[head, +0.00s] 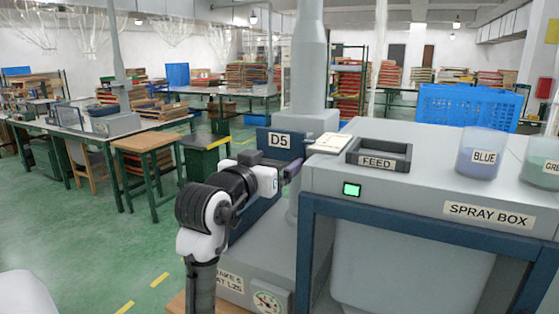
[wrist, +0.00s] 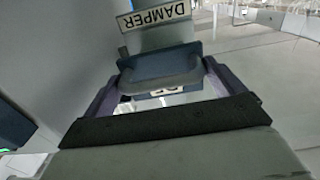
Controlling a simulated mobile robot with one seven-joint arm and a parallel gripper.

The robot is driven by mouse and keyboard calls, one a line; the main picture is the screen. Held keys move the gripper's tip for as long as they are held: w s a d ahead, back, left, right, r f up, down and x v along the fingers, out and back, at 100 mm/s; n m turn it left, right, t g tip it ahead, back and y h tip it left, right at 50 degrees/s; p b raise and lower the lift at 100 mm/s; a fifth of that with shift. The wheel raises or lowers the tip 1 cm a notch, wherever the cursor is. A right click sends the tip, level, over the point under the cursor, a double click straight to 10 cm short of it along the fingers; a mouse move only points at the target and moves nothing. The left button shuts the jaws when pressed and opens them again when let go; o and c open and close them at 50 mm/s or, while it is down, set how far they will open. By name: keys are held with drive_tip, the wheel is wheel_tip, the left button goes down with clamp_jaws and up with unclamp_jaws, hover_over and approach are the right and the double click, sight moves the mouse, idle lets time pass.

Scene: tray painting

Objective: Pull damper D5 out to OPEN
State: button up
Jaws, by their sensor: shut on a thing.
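Damper D5 (head: 263,140) shows in the head view as a dark blue plate with a white D5 label, beside the grey duct and left of the spray box. My arm hides part of it. In the wrist view a dark blue handle (wrist: 160,68) lies between the two purple fingers of my gripper (wrist: 160,80), which is shut on it. Behind it is a DAMPER label (wrist: 153,17), upside down in this view. My gripper (head: 291,171) also shows in the head view, at the plate's right side. How far the damper is out cannot be told.
The grey spray box (head: 420,190) stands at the right. On it are a FEED tray (head: 378,165), a BLUE cup (head: 483,155) and a green cup (head: 545,160). A grey unit with a gauge (head: 268,302) sits below my arm.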

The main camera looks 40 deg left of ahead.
drive_tip(key=shift+s+f, duration=0.1)
drive_tip(key=o, duration=1)
drive_tip(key=shift+o, duration=0.2)
drive_tip(key=shift+s, duration=0.2)
drive_tip(key=b+v, duration=0.3)
drive_tip(key=v, duration=1.1)
drive_tip(key=shift+b, duration=0.4)
drive_tip(key=shift+d, duration=0.1)
